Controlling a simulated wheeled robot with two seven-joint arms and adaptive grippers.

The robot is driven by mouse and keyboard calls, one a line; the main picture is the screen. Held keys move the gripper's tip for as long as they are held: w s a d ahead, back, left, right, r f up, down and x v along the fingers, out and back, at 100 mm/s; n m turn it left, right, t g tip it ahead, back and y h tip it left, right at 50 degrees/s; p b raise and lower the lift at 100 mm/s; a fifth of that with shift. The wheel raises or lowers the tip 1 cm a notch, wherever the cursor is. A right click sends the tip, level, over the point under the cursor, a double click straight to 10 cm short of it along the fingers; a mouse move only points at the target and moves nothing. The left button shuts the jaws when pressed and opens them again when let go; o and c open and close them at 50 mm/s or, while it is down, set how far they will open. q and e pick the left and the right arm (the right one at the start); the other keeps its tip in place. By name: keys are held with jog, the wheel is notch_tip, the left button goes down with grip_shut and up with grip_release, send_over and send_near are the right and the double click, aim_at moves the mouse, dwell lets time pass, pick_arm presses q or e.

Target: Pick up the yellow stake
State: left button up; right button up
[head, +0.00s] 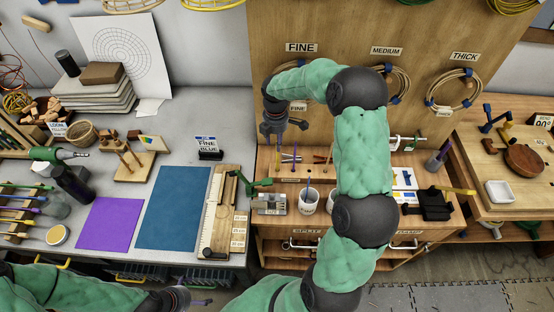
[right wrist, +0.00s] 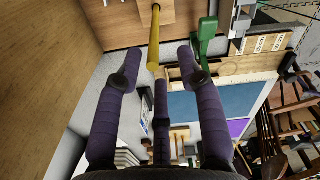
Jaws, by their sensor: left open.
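The yellow stake (right wrist: 154,40) shows in the right wrist view as a thin yellow rod, rising from a wooden block at the top. Its near end lies between the spread fingers of my right gripper (right wrist: 160,65), with a gap visible on either side. In the head view my right gripper (head: 282,142) points down above the tool rack on the wooden bench; the stake is hard to make out there. My left gripper (head: 190,299) is at the bottom edge of the head view, open, away from the rack.
Close to the right gripper are a green clamp arm (head: 252,184), a white cup (head: 309,203) and the wooden back panel (head: 420,25) with hanging cane coils. Blue (head: 175,210) and purple (head: 108,222) mats lie on the grey table. My right arm hides part of the bench.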

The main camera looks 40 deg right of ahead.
jog(key=f, duration=0.1)
send_over(277, 160)
jog(key=f, duration=0.5)
jog(key=shift+w+d, duration=0.2)
grip_shut()
